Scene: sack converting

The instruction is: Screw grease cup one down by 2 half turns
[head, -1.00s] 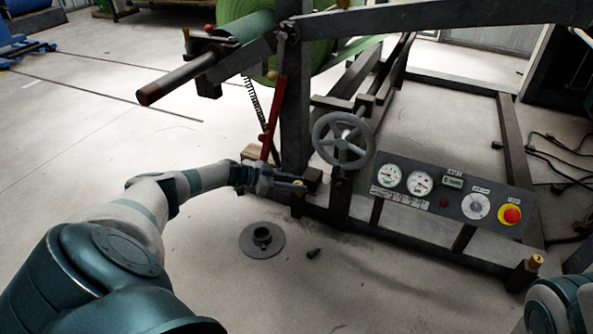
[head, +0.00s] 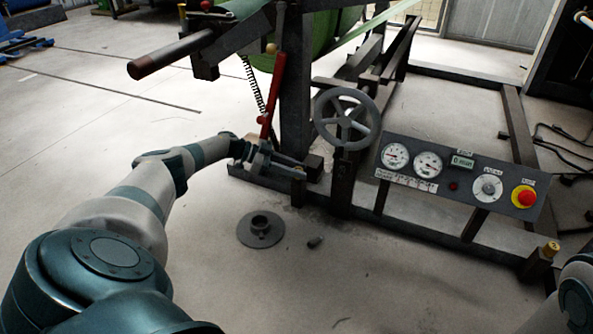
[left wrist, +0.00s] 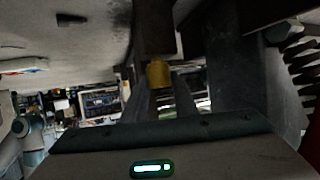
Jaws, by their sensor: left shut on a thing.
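A small brass grease cup (left wrist: 158,73) shows in the left wrist view between the two fingers of my left gripper, against a dark block of the frame. In the head view my left gripper (head: 300,171) is low at the machine's base beam, beside the dark post, and is shut on this cup. There the cup is mostly hidden by the fingers. My right gripper is out of view; only part of my right arm shows at the lower right.
A red lever (head: 272,95) and a spring (head: 254,88) are close above my left gripper. A grey handwheel (head: 346,120) and a gauge panel (head: 455,172) stand to the right. A flanged disc (head: 261,229) and a small dark piece (head: 314,242) lie on the open floor in front.

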